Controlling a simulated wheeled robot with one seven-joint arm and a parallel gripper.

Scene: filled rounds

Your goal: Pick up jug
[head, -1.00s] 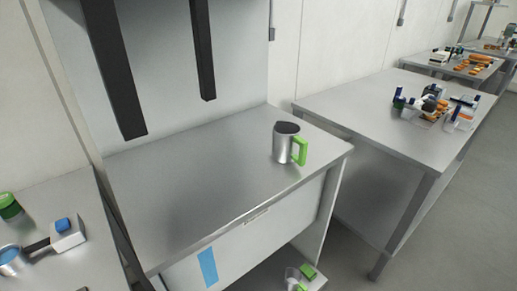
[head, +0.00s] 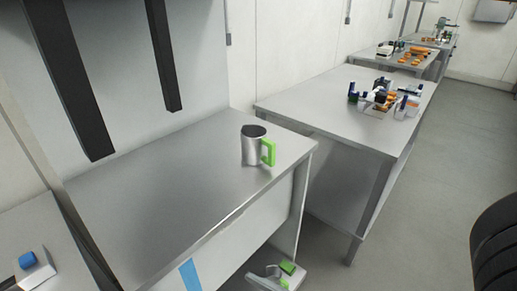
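The jug (head: 250,150) is a silver metal vessel with a dark open top and a bright green handle on its right side. It stands upright on the metal workbench (head: 150,180), near the bench's right end. Nothing touches it apart from the bench top. My gripper is not in view, so its state and its place relative to the jug do not show.
Two dark uprights (head: 165,60) hang over the bench's back. A lower shelf (head: 290,270) at the right holds a clear item and a green one. Another bench (head: 340,110) bears several small items. Open floor (head: 430,180) lies at right.

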